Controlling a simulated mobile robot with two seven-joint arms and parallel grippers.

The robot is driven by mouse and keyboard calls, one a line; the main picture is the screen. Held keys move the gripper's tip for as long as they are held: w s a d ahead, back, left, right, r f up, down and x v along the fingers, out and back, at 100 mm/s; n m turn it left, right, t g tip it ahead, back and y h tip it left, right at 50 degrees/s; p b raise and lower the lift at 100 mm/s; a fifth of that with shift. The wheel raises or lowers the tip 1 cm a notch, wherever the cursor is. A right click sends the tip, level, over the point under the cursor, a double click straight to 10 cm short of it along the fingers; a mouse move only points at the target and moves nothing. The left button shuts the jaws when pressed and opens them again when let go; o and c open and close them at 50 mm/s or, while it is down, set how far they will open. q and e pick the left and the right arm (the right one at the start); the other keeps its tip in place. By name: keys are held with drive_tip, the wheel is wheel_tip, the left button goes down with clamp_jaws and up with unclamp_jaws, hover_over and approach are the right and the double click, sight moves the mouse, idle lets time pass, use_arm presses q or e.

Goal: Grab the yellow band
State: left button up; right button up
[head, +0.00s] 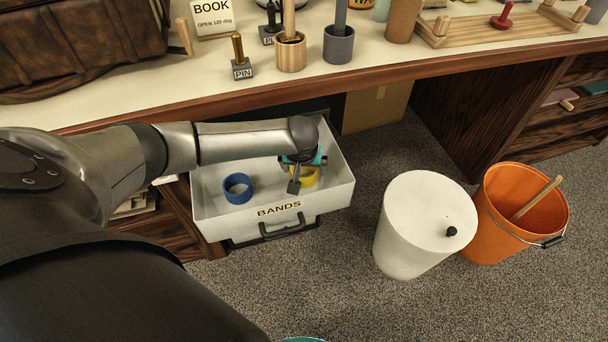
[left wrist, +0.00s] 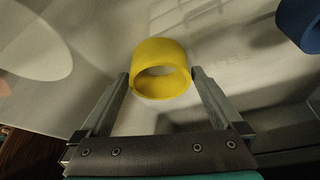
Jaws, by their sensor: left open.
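The yellow band (head: 308,177) lies in the open white drawer (head: 327,197) labelled BANDS, partly hidden behind my gripper in the head view. In the left wrist view the yellow band (left wrist: 161,68) is a short ring, just beyond and between the fingertips. My left gripper (head: 294,186) reaches down into the drawer at the band. Its two fingers (left wrist: 160,76) are open, one on each side of the band's near part, with gaps showing. My right gripper does not show.
A blue band (head: 238,188) lies in the drawer left of the yellow one; it also shows in the left wrist view (left wrist: 302,22). The desk edge (head: 180,106) is behind the drawer. A white bin (head: 412,225) and orange bucket (head: 490,235) stand to the right.

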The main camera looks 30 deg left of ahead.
use_arm(q)
drive_tip(key=shift+f, duration=0.15)
drive_tip(key=c, duration=1.2)
